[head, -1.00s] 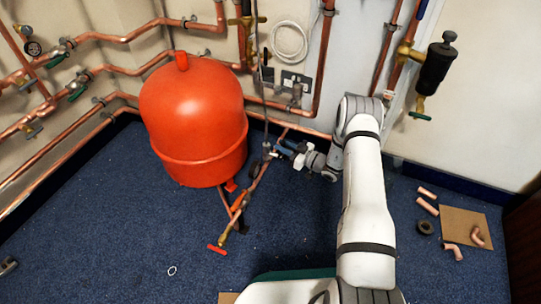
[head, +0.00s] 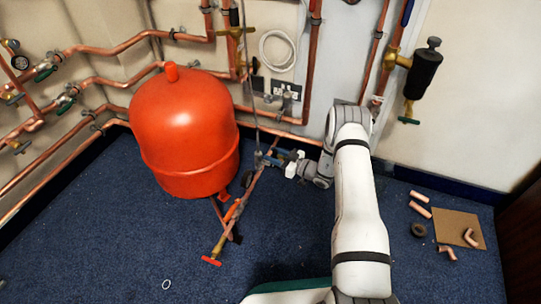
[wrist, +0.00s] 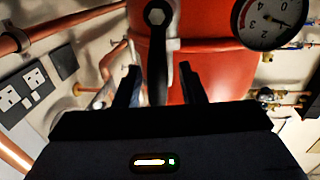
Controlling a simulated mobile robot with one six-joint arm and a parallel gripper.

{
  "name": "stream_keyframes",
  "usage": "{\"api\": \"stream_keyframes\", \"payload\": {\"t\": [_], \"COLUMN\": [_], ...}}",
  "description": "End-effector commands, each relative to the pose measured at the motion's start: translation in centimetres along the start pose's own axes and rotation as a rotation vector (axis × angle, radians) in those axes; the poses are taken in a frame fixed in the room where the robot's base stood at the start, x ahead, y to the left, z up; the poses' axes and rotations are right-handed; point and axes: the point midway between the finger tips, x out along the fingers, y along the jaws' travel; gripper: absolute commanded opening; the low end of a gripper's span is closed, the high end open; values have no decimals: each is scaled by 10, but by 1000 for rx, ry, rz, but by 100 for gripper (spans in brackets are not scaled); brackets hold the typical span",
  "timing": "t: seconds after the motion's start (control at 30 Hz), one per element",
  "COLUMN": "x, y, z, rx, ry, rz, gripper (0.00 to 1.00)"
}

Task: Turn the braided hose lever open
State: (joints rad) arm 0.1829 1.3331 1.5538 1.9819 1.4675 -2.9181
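In the wrist view a dark lever (wrist: 158,65) with a bolt at its top runs down between the two fingers of my gripper (wrist: 160,85). The fingers are apart, with visible gaps on both sides of the lever. The lever's lower end is hidden behind the gripper body. In the head view my gripper (head: 268,159) is beside the pipe right of the red vessel (head: 185,130), at the lower end of the thin grey hose (head: 248,85). The lever is too small to make out there.
A pressure gauge (wrist: 268,20) is close by at upper right in the wrist view. A copper pipe with a red-handled valve (head: 212,261) slopes down towards the front. Loose copper fittings and a cardboard piece (head: 455,225) lie on the right floor.

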Motion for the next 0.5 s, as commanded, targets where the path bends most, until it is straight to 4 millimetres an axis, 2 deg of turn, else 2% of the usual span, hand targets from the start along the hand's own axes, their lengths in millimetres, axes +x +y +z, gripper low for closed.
{"api": "stream_keyframes", "payload": {"t": [0.17,0.4,0.5], "x": [-20,-61,-71], "y": [2,3,3], "z": [-2,-2,-1], "rx": [2,1,1], "ry": [-1,-1,0], "rz": [4,5,4], "gripper": [37,37,37]}}
